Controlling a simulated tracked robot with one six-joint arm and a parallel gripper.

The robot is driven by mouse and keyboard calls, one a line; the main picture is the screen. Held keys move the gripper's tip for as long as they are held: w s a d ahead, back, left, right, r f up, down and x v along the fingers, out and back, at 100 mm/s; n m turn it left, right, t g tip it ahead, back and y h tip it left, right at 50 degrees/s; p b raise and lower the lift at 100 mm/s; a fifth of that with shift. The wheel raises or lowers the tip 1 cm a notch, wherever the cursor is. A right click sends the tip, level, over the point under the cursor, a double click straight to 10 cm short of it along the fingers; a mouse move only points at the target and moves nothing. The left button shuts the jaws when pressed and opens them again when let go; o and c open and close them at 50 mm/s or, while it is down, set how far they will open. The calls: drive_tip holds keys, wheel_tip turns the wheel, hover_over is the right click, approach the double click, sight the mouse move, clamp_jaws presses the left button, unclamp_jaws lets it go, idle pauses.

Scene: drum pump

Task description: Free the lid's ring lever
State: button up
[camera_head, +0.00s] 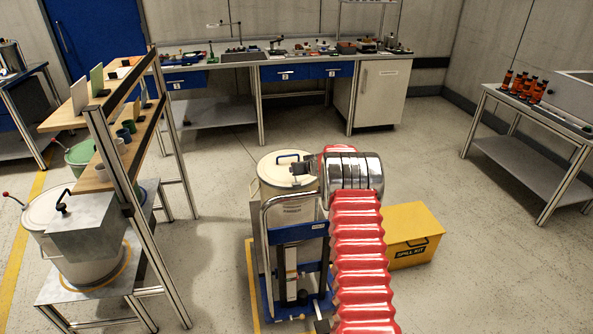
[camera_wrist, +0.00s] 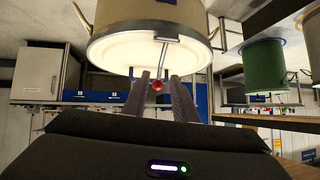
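The cream drum (camera_head: 290,200) stands in front of me with its pale lid (camera_head: 276,175) on; a blue handle (camera_head: 288,156) shows on top. My gripper (camera_head: 300,168) is over the lid's right part, and my wrist hides the lid's edge there. The wrist view looks upside down. In it the lid (camera_wrist: 125,53) fills the upper middle, and a thin metal lever (camera_wrist: 163,50) ends in a red knob (camera_wrist: 157,86). My gripper (camera_wrist: 162,82) has its two fingers apart, with the knob showing between them, nearer the left finger. I cannot tell whether they touch it.
The drum is by a blue trolley frame (camera_head: 297,233). A yellow spill kit box (camera_head: 413,236) stands to its right. A rack (camera_head: 120,190) with cups and another lidded drum (camera_head: 75,255) is at left. Benches line the back and right; the floor between is clear.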

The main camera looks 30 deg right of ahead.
drive_tip(key=shift+v, duration=2.5)
